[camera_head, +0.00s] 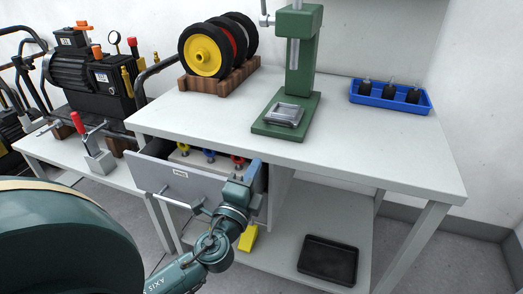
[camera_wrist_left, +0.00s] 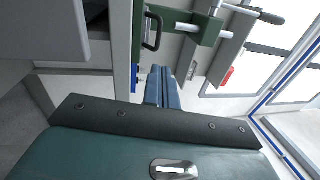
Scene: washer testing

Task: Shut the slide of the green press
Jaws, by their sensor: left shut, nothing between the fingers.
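The green press (camera_head: 303,60) stands upright on the white workbench. A grey metal block (camera_head: 285,114) sits on its green base (camera_head: 307,103), and the top of the press is cut off. I cannot tell from here how far its slide is open. My left gripper (camera_head: 257,168) is in front of the bench, below the press base, at the right end of the open drawer. Its blue fingers are together and empty in the left wrist view (camera_wrist_left: 164,76). That view also shows green parts (camera_wrist_left: 208,28) and a black handle (camera_wrist_left: 153,31) beyond the fingers. My right gripper is not in view.
The open grey drawer (camera_head: 170,183) holds red, yellow and blue items. Wheels (camera_head: 203,52) stand in a wooden rack on the bench. A blue tray (camera_head: 391,96) with black parts is at the right. A black tray (camera_head: 328,259) lies on the lower shelf.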

